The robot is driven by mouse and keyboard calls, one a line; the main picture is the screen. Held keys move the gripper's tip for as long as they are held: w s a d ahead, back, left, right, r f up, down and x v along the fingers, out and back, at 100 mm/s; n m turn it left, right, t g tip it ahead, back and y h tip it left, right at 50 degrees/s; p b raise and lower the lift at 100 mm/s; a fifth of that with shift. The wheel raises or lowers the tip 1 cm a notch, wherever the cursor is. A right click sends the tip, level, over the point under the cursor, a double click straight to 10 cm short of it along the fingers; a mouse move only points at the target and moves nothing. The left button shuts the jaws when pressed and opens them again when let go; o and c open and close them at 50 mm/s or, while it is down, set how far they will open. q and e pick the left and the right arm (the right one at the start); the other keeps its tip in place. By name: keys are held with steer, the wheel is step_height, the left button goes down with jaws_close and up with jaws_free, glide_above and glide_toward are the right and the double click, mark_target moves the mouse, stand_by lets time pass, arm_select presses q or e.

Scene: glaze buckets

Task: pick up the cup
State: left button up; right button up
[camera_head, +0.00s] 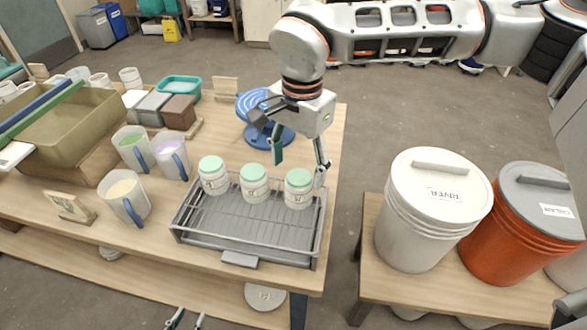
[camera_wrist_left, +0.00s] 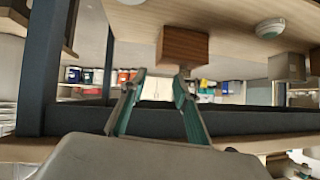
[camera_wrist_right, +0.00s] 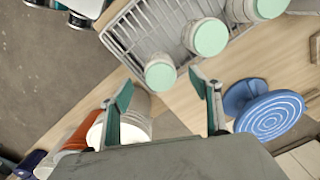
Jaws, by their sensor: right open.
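Several cup-like vessels show in the head view. Three white jars with mint-green tops stand in a grey wire rack (camera_head: 245,225): a left jar (camera_head: 214,178), a middle jar (camera_head: 254,186) and a right jar (camera_head: 298,190). My right gripper (camera_head: 301,156) is open above and behind the right jar. In the right wrist view that jar (camera_wrist_right: 160,75) shows between the spread fingertips, with nothing held. Three handled jugs, one with cream contents (camera_head: 124,190), stand left of the rack. My left gripper (camera_head: 187,320) is low at the front table edge, open and empty in the left wrist view (camera_wrist_left: 160,77).
A blue banding wheel (camera_head: 267,112) stands behind the rack. A white bucket (camera_head: 432,215) and an orange bucket (camera_head: 515,235) stand on a lower bench to the right. An olive basin (camera_head: 75,135) and small boxes occupy the table's left.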

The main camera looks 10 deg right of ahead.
mark_target(299, 179)
steer(key=shift+w+d+f, duration=0.1)
steer(key=shift+w+f, duration=0.05)
steer(key=shift+w, duration=0.35)
steer(key=shift+w+f, duration=0.1)
steer(key=shift+f, duration=0.25)
steer(key=shift+s+f, duration=0.35)
steer(key=shift+f, duration=0.4)
steer(key=f, duration=0.4)
steer(key=shift+s+f, duration=0.15)
steer(key=shift+s, duration=0.1)
steer(key=shift+w+f, duration=0.1)
steer(key=shift+f, duration=0.4)
arm_select(q)
steer(key=shift+s+f, duration=0.15)
steer(key=shift+f, duration=0.05)
arm_select(e)
steer(key=c, duration=1.3)
